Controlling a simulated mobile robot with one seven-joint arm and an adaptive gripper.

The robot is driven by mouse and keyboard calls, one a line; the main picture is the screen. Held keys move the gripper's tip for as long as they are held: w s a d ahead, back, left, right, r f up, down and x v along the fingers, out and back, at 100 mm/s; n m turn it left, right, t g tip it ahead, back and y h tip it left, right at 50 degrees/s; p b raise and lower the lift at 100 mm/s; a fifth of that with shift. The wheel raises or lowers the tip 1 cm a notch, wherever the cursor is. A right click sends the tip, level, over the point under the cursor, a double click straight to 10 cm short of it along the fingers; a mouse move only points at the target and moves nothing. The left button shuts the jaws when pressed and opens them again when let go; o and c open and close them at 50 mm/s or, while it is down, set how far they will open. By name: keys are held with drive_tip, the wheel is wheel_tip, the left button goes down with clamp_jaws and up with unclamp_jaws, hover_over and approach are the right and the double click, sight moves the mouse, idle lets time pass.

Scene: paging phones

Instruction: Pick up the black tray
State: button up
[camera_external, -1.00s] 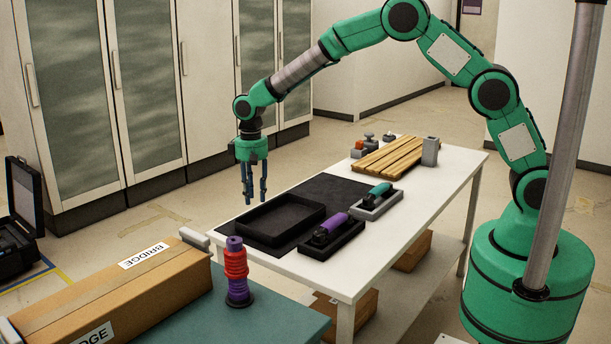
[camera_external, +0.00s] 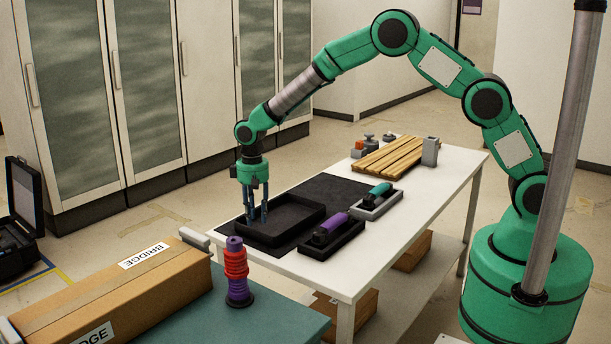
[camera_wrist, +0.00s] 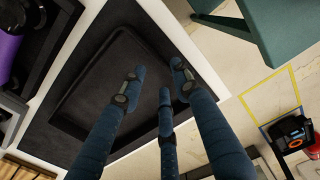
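The empty black tray (camera_external: 293,212) lies flat on a dark mat at the near left end of the white table; its floor also fills much of the wrist view (camera_wrist: 105,78). My gripper (camera_external: 257,217) points down at the tray's far left side. In the wrist view its blue fingers (camera_wrist: 156,82) are spread apart, one over the tray's inside and another just outside its rim. Nothing shows clamped between them. I cannot tell whether any finger touches the rim.
A second black tray (camera_external: 335,246) holding a purple handset (camera_external: 330,227) stands close on the right. Behind it is a grey tray (camera_external: 378,208) with a teal handset. A purple-red spool (camera_external: 236,272) and a cardboard box (camera_external: 120,288) are on the teal table in front.

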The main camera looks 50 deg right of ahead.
sight(256, 239)
drive_tip(key=shift+f, duration=0.55)
drive_tip(key=shift+f+b, duration=0.9)
drive_tip(key=shift+f, duration=1.65)
clamp_jaws()
